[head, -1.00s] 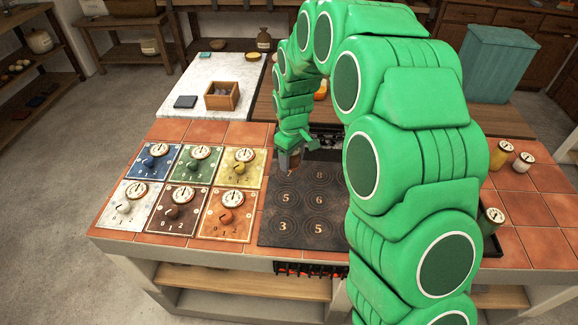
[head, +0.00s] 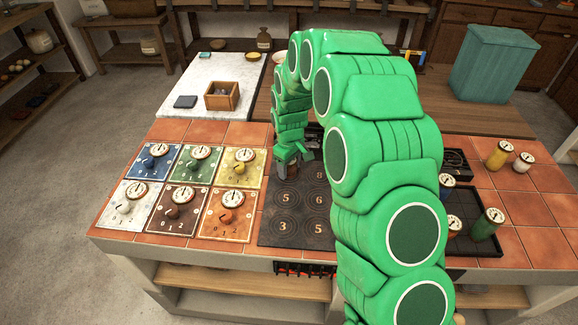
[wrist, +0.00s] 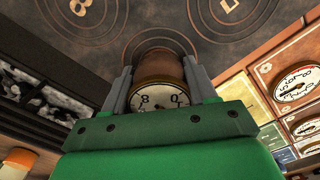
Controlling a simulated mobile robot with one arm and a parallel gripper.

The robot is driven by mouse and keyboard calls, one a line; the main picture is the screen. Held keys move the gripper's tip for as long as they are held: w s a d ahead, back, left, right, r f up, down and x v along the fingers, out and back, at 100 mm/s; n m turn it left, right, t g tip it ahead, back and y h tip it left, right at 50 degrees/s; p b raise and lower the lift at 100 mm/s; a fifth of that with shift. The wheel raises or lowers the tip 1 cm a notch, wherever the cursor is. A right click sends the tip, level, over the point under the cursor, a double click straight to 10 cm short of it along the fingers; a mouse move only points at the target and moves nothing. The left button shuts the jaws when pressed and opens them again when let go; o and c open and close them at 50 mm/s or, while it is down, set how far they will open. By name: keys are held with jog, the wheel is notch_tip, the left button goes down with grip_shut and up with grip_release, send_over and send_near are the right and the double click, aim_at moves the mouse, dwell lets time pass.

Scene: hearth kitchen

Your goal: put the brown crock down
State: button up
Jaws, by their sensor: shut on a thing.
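My gripper (wrist: 160,88) is shut on the brown crock (wrist: 159,65), with one grey finger on each side of it. A round white dial shows on the crock's near end in the wrist view. In the head view my gripper (head: 291,160) is over the back left of the dark hob (head: 291,240), where the ring marked 7 was visible before. The crock sits in front of a hob ring in the wrist view. I cannot tell whether its base touches the hob. In the head view the crock is mostly hidden by the gripper.
Knob plates in several colours, such as the orange one (head: 226,216), lie left of the hob. A black tray (head: 490,246) to the right holds jars, including a green one (head: 487,224). A yellow jar (head: 498,155) and a white jar (head: 523,162) stand beyond. The front hob rings are clear.

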jog(key=shift+f, duration=0.1)
jog(key=o, duration=1.2)
jog(key=shift+o, duration=0.2)
jog(key=shift+r, duration=0.2)
notch_tip(320, 180, up, 12)
jog(key=shift+s+d+r, duration=0.2)
jog(key=shift+r, duration=0.05)
jog(key=s+d+r+m, duration=0.2)
jog(key=s+d+r, duration=0.25)
jog(key=s, duration=0.25)
jog(key=s+d+r+m+g, duration=0.1)
jog(key=s+d+r+m, duration=0.15)
jog(key=s+d, duration=0.35)
jog(key=s+d+r+m, duration=0.1)
jog(key=s+d+r, duration=0.2)
jog(key=s+r, duration=0.35)
jog(key=s+d+m, duration=0.2)
jog(key=s+d, duration=0.1)
jog(key=s, duration=0.8)
jog(key=s+d+m, duration=0.3)
jog(key=s+d, duration=0.1)
jog(key=s, duration=0.8)
jog(key=shift+f+g, duration=0.4)
